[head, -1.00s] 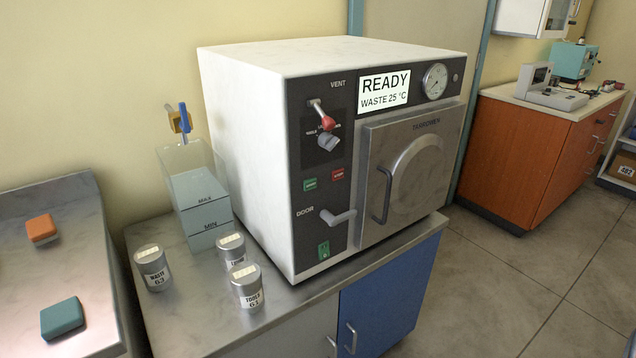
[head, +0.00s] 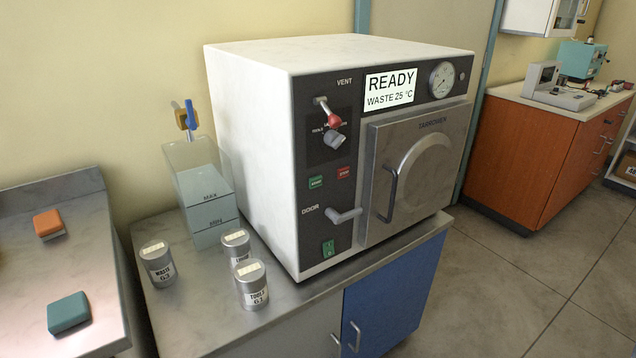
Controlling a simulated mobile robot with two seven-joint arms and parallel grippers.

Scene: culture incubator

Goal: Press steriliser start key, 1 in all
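The steriliser (head: 245,140) is a white box with a dark front panel, standing on a steel-topped cabinet. Its display (head: 391,89) reads READY, WASTE 25 °C. A green key (head: 316,182), likely the start key, sits on the panel beside a red key (head: 343,173). The lettering on both is too small to read surely. The door (head: 418,170) looks closed. The door lever (head: 343,214) is below the keys, and a green rocker switch (head: 328,248) is at the bottom. Neither of my grippers shows in the head view.
Several lidded metal canisters (head: 252,287) stand in front of the steriliser's left side. A clear water tank (head: 203,195) marked MAX and MIN stands left of it. A vent lever with a red knob (head: 333,121) juts out above the keys. The floor (head: 520,275) at right is clear.

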